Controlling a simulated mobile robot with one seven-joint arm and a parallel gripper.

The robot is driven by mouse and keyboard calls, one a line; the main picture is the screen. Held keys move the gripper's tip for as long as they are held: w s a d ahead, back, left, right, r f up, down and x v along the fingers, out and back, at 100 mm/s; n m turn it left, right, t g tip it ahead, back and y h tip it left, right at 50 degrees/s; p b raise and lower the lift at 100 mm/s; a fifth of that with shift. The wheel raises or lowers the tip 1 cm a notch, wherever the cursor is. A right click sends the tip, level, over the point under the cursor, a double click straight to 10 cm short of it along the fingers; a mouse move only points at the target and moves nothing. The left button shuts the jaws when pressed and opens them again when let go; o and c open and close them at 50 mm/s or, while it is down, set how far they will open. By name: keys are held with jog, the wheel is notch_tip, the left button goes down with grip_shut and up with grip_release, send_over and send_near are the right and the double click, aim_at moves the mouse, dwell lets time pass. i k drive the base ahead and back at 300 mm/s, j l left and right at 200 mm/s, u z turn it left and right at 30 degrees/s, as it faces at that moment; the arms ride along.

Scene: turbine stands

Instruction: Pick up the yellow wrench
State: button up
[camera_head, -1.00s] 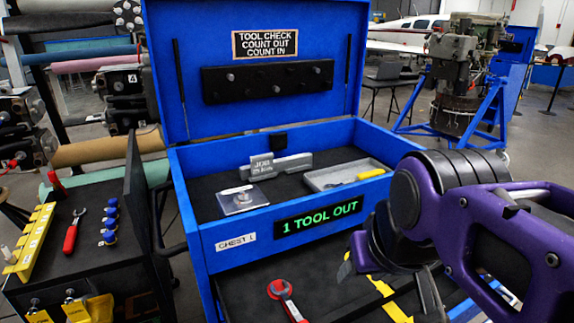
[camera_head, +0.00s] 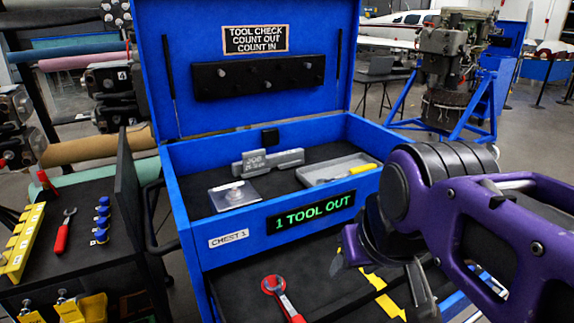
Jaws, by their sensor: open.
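A long yellow piece that looks like the yellow wrench (camera_head: 387,300) lies in the open black-lined drawer of the blue chest, at the lower right. My gripper partly covers it, so its full shape is hidden. My gripper (camera_head: 379,283) is open, with its jaws pointing down. One finger shows on each side of the yellow piece in the picture. I cannot tell how high the fingertips are above the drawer. Nothing shows between the jaws as held.
A red wrench (camera_head: 277,292) lies left in the same drawer. Above it, the chest's top compartment (camera_head: 180,203) holds a grey tray (camera_head: 309,174) with a yellow-handled tool. The chest front reads "1 TOOL OUT". A black cart (camera_head: 90,262) with tools stands left.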

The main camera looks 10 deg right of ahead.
aim_at(358, 170)
jog(key=i+l+u, duration=0.2)
jog(key=l, duration=0.35)
jog(key=l+u, duration=0.25)
jog(key=l, duration=0.3)
jog(key=l+u, duration=0.2)
jog(key=l, duration=0.35)
jog(key=l+u, duration=0.25)
jog(key=l, duration=0.3)
jog(key=l+u, duration=0.2)
jog(key=l, duration=0.4)
jog(key=k+l+u, duration=0.25)
jog(key=l, duration=0.3)
jog(key=l+u, duration=0.2)
jog(key=l, duration=0.35)
jog(key=l+u, duration=0.15)
jog(key=l, duration=0.25)
jog(key=k+l+u, duration=0.2)
jog(key=l, duration=0.15)
jog(key=l+u, duration=0.35)
jog(key=l, duration=0.5)
jog(key=i, duration=0.05)
